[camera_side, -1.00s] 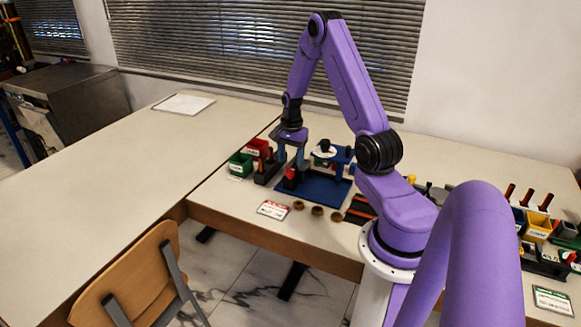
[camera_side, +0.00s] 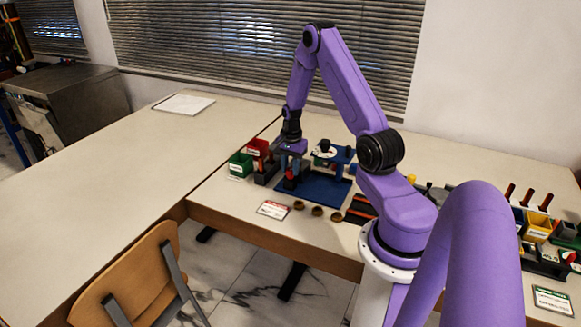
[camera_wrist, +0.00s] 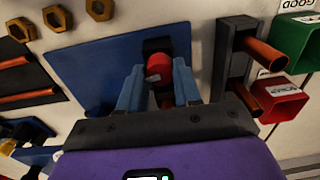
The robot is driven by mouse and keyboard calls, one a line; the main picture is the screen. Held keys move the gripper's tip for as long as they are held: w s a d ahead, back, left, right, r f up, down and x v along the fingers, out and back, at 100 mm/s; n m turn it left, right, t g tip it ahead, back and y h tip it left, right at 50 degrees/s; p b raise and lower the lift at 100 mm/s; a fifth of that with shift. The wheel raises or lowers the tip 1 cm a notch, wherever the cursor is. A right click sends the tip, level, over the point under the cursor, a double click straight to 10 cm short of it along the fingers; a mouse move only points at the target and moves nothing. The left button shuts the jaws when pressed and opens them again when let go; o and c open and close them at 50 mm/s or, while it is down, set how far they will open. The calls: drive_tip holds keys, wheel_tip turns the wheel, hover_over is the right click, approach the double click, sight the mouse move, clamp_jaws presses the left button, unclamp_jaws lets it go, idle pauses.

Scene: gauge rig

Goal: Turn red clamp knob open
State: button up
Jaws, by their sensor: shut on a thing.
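The red clamp knob (camera_wrist: 159,68) shows in the wrist view between the two blue fingers of my gripper (camera_wrist: 157,85). It also shows as a small red spot in the side view (camera_side: 291,174), at the left part of the blue base plate (camera_side: 324,190). My gripper (camera_side: 291,168) is low over the knob and shut on it. In the wrist view the blue plate (camera_wrist: 90,65) lies under and left of the knob. The fingers hide the sides of the knob, so its turn angle is hard to tell.
A red bin (camera_side: 258,149) and a green bin (camera_side: 240,164) stand left of the rig. Several brass nuts (camera_side: 317,211) and a label card (camera_side: 273,210) lie in front. A dark rack with copper-coloured rods (camera_wrist: 236,60) stands close right of the fingers in the wrist view.

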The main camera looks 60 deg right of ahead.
drive_tip(key=shift+n, duration=0.3)
drive_tip(key=n, duration=0.3)
drive_tip(key=shift+n, duration=0.3)
drive_tip(key=n, duration=0.3)
drive_tip(key=shift+n, duration=0.3)
drive_tip(key=n, duration=0.4)
drive_tip(key=shift+n, duration=2.1)
drive_tip(key=o, duration=1)
drive_tip(key=shift+o, duration=0.2)
drive_tip(key=shift+d, duration=0.1)
